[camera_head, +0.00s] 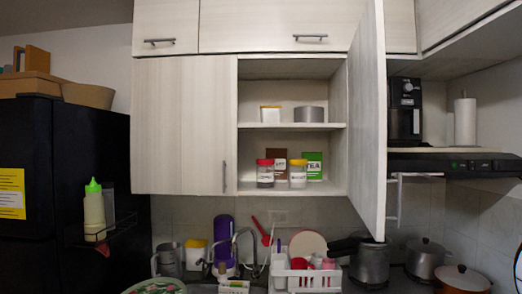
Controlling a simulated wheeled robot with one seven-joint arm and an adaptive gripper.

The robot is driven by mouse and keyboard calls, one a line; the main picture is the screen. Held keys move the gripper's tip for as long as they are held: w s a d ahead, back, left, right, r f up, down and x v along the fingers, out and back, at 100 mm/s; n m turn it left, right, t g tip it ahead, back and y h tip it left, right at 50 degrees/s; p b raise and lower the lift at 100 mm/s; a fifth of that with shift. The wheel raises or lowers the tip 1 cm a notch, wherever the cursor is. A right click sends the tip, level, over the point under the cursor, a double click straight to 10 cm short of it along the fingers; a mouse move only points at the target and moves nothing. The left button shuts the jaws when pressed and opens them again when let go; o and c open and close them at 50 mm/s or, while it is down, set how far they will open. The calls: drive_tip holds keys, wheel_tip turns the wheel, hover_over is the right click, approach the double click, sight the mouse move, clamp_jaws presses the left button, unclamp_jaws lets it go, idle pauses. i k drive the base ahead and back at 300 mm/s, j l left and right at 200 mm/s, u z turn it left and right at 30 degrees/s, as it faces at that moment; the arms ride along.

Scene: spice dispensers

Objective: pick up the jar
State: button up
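Two small clear jars stand on the lower shelf of an open wall cabinet (286,191). One jar (265,175) has a red lid and darker contents. The other jar (298,176) has a yellow lid and pale contents, and stands to its right, a little apart. Both are upright. A brown box (280,157) and a green box marked TEA (314,163) stand behind them, partly hidden by the jars. My gripper is not in view.
The right cabinet door (367,120) stands open towards me. The upper shelf (292,126) holds a yellow-and-white container (270,114) and a grey tin (309,114). Below are a faucet (243,240), a white dish rack (306,279) and pots (369,265). A black fridge (90,150) stands left.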

sight(298, 174)
drive_tip(key=i+u, duration=0.25)
drive_tip(key=i, duration=1.2)
